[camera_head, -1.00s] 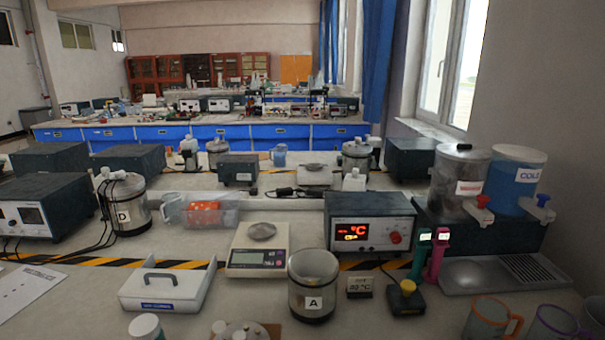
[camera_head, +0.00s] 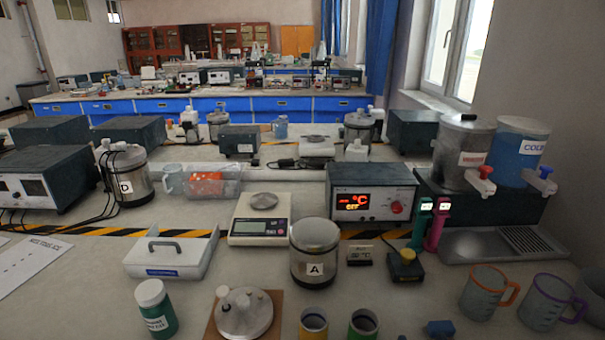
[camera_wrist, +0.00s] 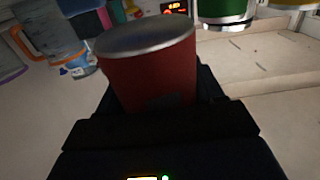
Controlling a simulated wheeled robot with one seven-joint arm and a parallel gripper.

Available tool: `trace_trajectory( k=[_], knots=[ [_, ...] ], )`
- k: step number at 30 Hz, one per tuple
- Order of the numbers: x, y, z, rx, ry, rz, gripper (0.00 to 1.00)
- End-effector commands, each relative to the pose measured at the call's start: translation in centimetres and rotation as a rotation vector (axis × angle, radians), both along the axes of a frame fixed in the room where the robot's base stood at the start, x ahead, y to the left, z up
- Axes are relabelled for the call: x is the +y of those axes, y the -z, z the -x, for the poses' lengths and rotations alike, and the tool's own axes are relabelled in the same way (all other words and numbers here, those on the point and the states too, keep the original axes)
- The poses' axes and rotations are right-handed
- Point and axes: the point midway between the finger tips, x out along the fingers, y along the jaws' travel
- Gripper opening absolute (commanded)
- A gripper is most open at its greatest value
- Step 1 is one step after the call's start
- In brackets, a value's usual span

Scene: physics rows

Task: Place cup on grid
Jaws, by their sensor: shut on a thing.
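A red cup (camera_wrist: 150,70) with a silver rim fills the middle of the wrist view. My gripper (camera_wrist: 155,98) is shut on this cup, with its dark body below and around the cup. The lower part of the cup is hidden by the gripper. In the head view neither my gripper nor the red cup shows. The slotted grid (camera_head: 533,239) lies in the right part of the metal drip tray (camera_head: 470,245), under the two dispenser tanks. No cup stands on the grid.
Cups with yellow (camera_head: 313,324) and green (camera_head: 363,325) bands stand at the front edge. An orange-handled jug (camera_head: 482,293) and a purple-handled jug (camera_head: 545,303) stand in front of the drip tray. Pot A (camera_head: 315,263) stands mid-bench. Dispenser taps (camera_head: 486,174) overhang the tray.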

Motion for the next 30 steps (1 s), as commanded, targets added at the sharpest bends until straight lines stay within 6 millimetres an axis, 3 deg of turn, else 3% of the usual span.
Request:
trace_trajectory(
  k=[14, 23, 30],
  knots=[
    [-0.5, -0.4, -0.5, 0.004, -0.006, -0.006, 0.37],
    [-3.3, -2.2, -2.7, 0.01, -0.048, -0.024, 0.37],
    [-6.6, -4.2, -4.2, 0.004, -0.091, -0.021, 0.37]
  ],
)
